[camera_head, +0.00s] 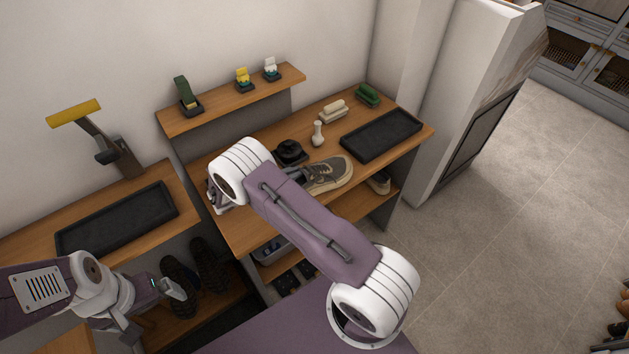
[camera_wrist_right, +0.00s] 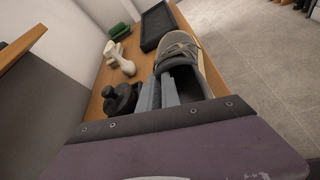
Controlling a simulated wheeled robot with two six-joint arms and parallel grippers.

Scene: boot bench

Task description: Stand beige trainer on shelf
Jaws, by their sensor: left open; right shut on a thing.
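The trainer (camera_head: 333,174), with a grey upper and a beige sole, is at the front of the wooden bench top, partly hidden by my right arm. It also shows in the right wrist view (camera_wrist_right: 183,55), toe pointing away. My right gripper (camera_wrist_right: 167,92) is shut on its heel end near the opening. I cannot tell whether the sole touches the bench. A lower shelf (camera_head: 350,207) lies under the bench top, with another light shoe (camera_head: 378,182) on it. My left gripper (camera_head: 155,312) is open and empty at the lower left, in front of dark boots.
A narrow wall shelf (camera_head: 225,103) holds small items. Another black tray (camera_head: 118,218) and dark boots (camera_head: 205,268) are left.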

